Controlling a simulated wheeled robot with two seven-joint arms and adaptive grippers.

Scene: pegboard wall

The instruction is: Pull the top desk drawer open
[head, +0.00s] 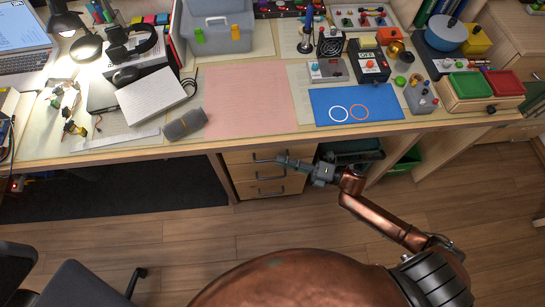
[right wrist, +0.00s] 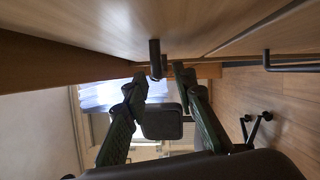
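The desk's wooden drawer unit stands under the middle of the desk, with its top drawer (head: 238,157) just below the desk edge. The drawer looks closed. My right gripper (head: 278,160) is at the front of this drawer, reaching in from the right. In the right wrist view, its two dark fingers (right wrist: 160,78) are apart. A dark bar handle (right wrist: 155,57) shows between the fingertips, seen nearly end-on. Small gaps seem to separate it from the fingers, but contact is hard to judge. My left gripper is not in view.
Lower drawers (head: 262,189) have dark handles; one lower handle (right wrist: 290,61) shows in the right wrist view. The desk edge overhangs closely above my gripper. A green bin (head: 404,161) stands right of the unit. Wooden floor (head: 200,235) in front is open, with a dark chair (head: 85,285) at lower left.

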